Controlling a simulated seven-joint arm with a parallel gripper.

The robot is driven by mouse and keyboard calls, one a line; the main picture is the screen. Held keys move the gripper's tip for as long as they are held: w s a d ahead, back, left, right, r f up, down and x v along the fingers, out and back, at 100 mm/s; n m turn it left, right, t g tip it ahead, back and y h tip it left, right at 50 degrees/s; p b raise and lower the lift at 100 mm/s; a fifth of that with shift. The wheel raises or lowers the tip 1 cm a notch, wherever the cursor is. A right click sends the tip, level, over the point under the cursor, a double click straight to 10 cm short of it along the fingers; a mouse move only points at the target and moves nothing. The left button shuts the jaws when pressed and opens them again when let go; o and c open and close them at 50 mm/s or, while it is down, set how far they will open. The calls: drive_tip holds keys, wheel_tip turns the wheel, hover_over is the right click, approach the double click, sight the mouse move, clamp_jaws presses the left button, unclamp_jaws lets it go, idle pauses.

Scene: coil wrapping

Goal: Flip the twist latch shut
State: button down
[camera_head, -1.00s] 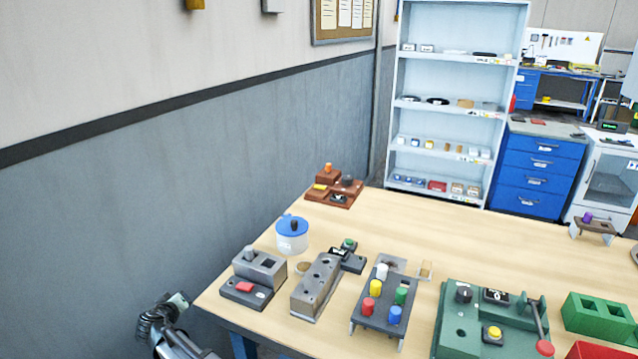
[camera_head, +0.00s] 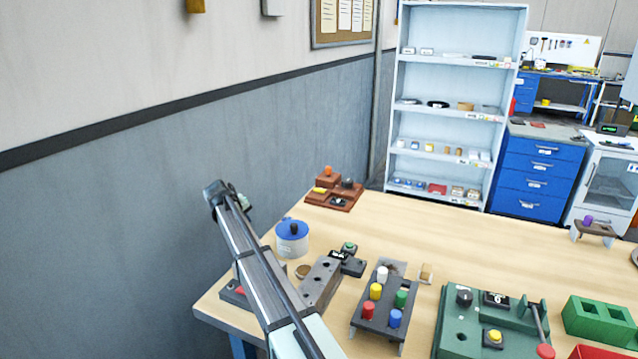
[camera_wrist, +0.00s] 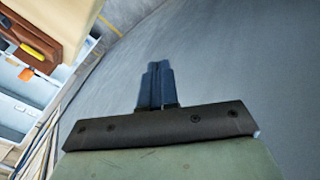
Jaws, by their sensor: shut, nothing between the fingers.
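My gripper (camera_wrist: 158,86) shows in the wrist view with its two dark fingers together and nothing between them. It points at bare grey wall and floor. In the head view my arm rises from the bottom edge, left of the table, and the fingers are hidden behind it. I cannot tell for sure which part is the twist latch. A white tub with a blue lid (camera_head: 292,231) and a dark knob on top stands near the table's left edge. A brown unit (camera_head: 335,190) with orange, yellow and black parts stands farther back. My gripper touches neither.
A grey block with holes (camera_head: 322,283), a peg stand (camera_head: 378,310) with several coloured pegs and a green panel (camera_head: 465,325) fill the front. My arm covers most of the red-button unit (camera_head: 233,294). The table's back middle (camera_head: 450,235) is clear. The wall is close on the left.

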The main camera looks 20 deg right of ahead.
drive_tip(key=w+d+r+n+g+y, duration=0.1)
drive_tip(key=w+d+r+n+y, duration=0.1)
drive_tip(key=d+r, duration=0.4)
drive_tip(key=w+d+r+n+g+y, duration=0.1)
drive_tip(key=d+r, duration=0.5)
drive_tip(key=d, duration=1)
drive_tip(key=w+d+r+n+g+y, duration=0.1)
drive_tip(key=w+d+r+n+y, duration=0.2)
drive_tip(key=d+r, duration=0.3)
drive_tip(key=w+d+y, duration=0.1)
drive_tip(key=d, duration=0.4)
hover_over(319, 189)
wheel_tip(319, 189, down, 12)
drive_tip(key=shift+r, duration=0.1)
drive_tip(key=shift+f, duration=0.85)
drive_tip(key=shift+w, duration=0.1)
drive_tip(key=shift+f, duration=0.2)
drive_tip(key=shift+g, duration=0.3)
